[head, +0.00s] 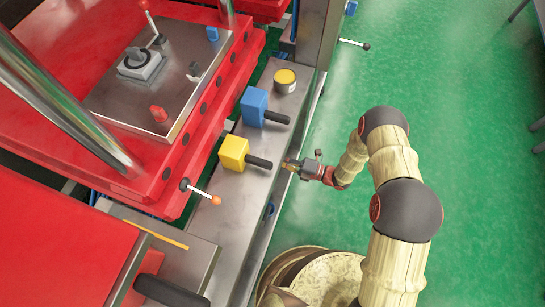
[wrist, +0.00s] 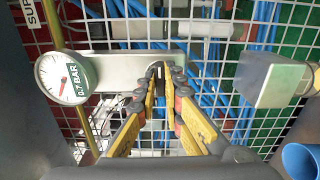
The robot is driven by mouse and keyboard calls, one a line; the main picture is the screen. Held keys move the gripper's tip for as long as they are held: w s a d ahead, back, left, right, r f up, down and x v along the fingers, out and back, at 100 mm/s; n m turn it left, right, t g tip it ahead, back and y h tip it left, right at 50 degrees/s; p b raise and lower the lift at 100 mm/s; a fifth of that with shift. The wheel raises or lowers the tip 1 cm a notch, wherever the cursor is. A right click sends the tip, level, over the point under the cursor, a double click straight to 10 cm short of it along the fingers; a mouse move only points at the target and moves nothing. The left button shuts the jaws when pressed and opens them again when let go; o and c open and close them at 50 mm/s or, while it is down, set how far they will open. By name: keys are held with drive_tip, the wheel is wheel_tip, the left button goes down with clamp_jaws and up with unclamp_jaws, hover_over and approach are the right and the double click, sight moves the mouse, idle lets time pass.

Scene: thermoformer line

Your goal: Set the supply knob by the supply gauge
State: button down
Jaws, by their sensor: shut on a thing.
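The supply gauge (wrist: 60,76) is a round white dial at the left of the wrist view. Its red needle shows, but the scale is too small to read. A green tag reading "0.7 BAR" (wrist: 75,80) lies over its right side. A grey bar (wrist: 115,62) runs right from the gauge to the knob. My gripper (wrist: 166,72) is shut on the supply knob (wrist: 158,76), a small dark part mostly hidden between the yellow fingertips. In the head view my gripper (head: 291,163) is at the ledge's right side; gauge and knob are hidden there.
Wire mesh (wrist: 228,98) with blue hoses stands behind the knob. A grey block (wrist: 270,80) with a brass fitting is to the right. In the head view, yellow (head: 233,152) and blue (head: 254,106) blocks with black handles sit on the ledge. Green floor (head: 470,140) is open at right.

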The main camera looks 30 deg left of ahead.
drive_tip(key=shift+n+b, duration=0.3)
drive_tip(key=shift+n, duration=1)
drive_tip(key=shift+n, duration=0.3)
drive_tip(key=c, duration=2.3)
unclamp_jaws()
drive_tip(key=shift+c, duration=0.2)
drive_tip(key=o, duration=0.5)
drive_tip(key=shift+d, duration=0.1)
drive_tip(key=w+d, duration=0.1)
drive_tip(key=d, duration=1)
drive_tip(key=shift+w+d, duration=0.2)
drive_tip(key=shift+d, duration=0.2)
